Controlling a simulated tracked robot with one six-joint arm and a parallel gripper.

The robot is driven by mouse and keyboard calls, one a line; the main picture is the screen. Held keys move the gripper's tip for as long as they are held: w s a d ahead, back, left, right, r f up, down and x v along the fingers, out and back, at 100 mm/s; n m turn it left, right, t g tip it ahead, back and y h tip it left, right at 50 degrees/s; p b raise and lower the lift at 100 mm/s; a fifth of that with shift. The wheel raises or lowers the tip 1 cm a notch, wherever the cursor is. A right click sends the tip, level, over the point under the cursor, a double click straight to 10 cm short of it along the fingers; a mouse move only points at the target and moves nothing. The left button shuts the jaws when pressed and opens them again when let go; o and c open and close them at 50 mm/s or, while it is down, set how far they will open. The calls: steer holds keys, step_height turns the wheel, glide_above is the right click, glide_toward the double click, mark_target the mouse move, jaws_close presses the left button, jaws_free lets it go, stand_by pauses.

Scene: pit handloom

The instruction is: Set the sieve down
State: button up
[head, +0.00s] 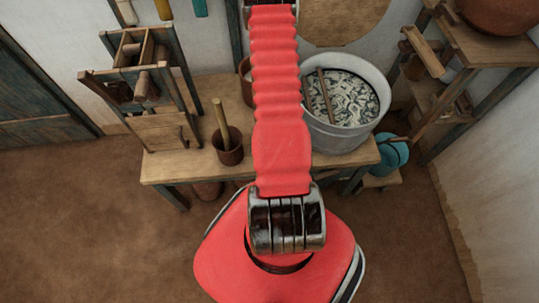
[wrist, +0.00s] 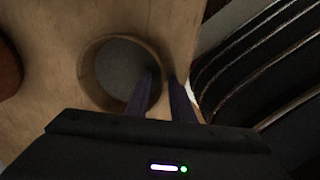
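The sieve (wrist: 88,88) is a round, shallow thing with a light wooden rim and a grey mesh floor. In the wrist view it sits level over the pale wooden table top (wrist: 50,100). My gripper (wrist: 161,78) has one dark finger inside the sieve and one outside, closed on the right part of its rim. I cannot tell whether the sieve's underside touches the table. In the head view only a brown edge, likely the sieve (head: 244,81), shows beside my red arm, which hides the rest and my gripper.
A grey basin (head: 345,137) with patterned contents and a stick stands right of my arm. A brown pot (head: 229,155) with a pestle stands at the table's front left. A wooden frame (head: 160,132) is at the left, shelves (head: 490,45) at the right. The bench's (head: 190,165) front edge is open.

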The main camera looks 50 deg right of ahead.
step_height(320, 180, up, 12)
steer(key=shift+s+a, duration=0.15)
steer(key=shift+a, duration=0.1)
stand_by(0.9)
stand_by(0.7)
